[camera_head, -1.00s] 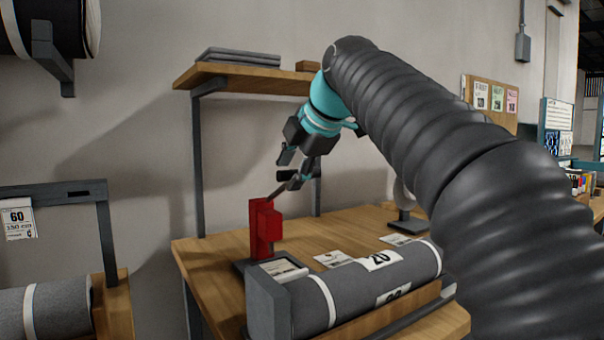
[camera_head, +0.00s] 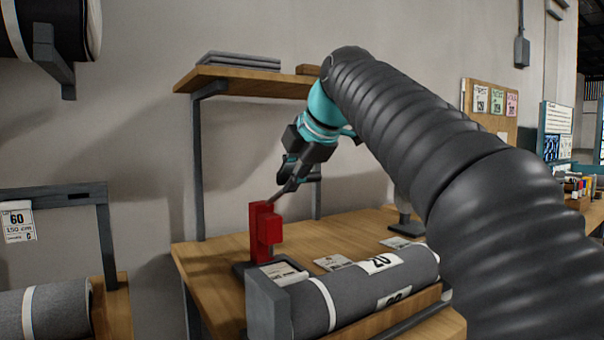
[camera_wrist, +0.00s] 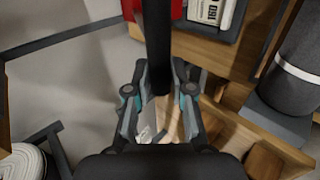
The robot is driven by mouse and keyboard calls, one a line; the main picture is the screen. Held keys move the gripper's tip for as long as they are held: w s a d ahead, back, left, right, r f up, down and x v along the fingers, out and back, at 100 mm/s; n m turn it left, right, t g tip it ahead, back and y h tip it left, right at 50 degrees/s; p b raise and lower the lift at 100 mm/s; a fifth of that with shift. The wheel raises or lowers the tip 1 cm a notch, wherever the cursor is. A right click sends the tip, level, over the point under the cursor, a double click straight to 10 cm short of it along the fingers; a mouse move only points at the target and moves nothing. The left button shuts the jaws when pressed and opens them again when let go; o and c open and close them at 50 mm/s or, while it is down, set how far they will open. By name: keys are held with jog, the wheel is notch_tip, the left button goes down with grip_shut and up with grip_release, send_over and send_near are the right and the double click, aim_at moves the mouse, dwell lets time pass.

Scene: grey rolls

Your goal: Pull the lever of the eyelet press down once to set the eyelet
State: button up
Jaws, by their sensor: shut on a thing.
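The red eyelet press (camera_head: 266,229) stands upright on a dark base at the left end of the workbench; part of it shows at the top of the wrist view (camera_wrist: 178,10). Its dark lever (camera_head: 278,194) slopes up to the right from the top of the press. In the wrist view the lever (camera_wrist: 158,45) is a thick dark bar running down between the fingers. My gripper (camera_head: 291,184) is shut on the lever's upper end; in the wrist view its two fingers (camera_wrist: 160,88) flank the bar. The eyelet is not visible.
A grey roll (camera_head: 350,291) lies in a holder along the bench's front, close to the press. A shelf (camera_head: 240,80) with grey folded sheets hangs above the bench (camera_head: 345,226). Paper cards (camera_head: 333,262) lie on the bench. Another roll rack (camera_head: 60,195) stands at left.

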jog(key=shift+s+d+f+b, duration=0.2)
jog(key=shift+s+f+b, duration=0.05)
jog(key=shift+f+b, duration=0.45)
jog(key=shift+s+d+f+b, duration=0.15)
jog(key=shift+s+f+b, duration=0.1)
jog(key=shift+f+b, duration=0.5)
jog(key=shift+f, duration=0.2)
jog(key=shift+s+d+f+b, duration=0.15)
jog(key=shift+s+f+b, duration=0.05)
jog(key=shift+f+b, duration=0.5)
jog(key=shift+s+f+b, duration=0.1)
jog(key=shift+f+b, duration=0.6)
jog(key=shift+f, duration=0.25)
